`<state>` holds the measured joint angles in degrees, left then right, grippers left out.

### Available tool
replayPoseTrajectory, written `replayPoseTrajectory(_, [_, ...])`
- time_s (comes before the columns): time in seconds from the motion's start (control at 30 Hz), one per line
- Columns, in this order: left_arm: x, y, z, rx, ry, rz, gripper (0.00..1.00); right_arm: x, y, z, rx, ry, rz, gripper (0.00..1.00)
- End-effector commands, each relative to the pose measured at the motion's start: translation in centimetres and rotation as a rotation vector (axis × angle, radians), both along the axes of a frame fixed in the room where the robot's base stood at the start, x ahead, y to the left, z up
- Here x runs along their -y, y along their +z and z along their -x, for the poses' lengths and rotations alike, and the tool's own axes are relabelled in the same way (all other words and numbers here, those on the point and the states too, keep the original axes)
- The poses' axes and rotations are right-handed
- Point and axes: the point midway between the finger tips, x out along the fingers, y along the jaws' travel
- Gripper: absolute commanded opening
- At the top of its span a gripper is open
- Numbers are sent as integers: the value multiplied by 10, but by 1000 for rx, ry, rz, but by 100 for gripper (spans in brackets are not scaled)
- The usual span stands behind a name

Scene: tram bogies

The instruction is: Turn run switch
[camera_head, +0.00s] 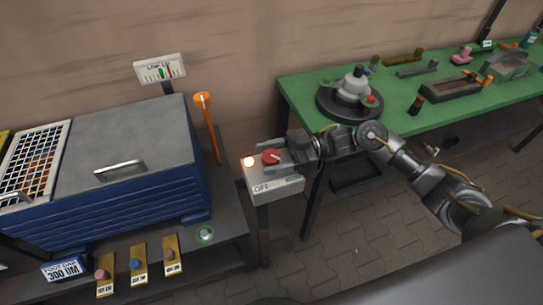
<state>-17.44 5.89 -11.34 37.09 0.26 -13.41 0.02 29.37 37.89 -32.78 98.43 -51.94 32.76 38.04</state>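The run switch is a red round knob (271,157) with a pale pointer on top of a small grey switch box (278,187). The front of the box carries a label that reads OFF. My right gripper (285,154) is at the knob from the right, low over the box top. Its fingers are small and partly hidden, so I cannot tell whether they are shut on the knob. My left gripper is not in view.
A blue machine with a grey lid (125,145) stands on the left, with an orange-topped lever (203,99) beside it. A green workbench (300,92) with several tools is at the right. A gauge sign (160,69) stands behind the machine. Tiled floor (335,250) lies in front.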

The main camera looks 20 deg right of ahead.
Motion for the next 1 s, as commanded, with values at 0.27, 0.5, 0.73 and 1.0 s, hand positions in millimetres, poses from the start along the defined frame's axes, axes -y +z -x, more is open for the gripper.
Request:
replayPoseTrajectory(0.27, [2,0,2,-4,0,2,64,0,0,0,0,-1,0,64])
replayPoseTrajectory(0.5, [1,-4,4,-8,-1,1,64,24,-2,0,0,-4,3,64])
replayPoseTrajectory(0.73, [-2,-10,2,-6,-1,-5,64,60,-2,0,0,-2,2,64])
replayPoseTrajectory(1.0, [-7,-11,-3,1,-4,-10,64,75,0,0,0,0,0,64])
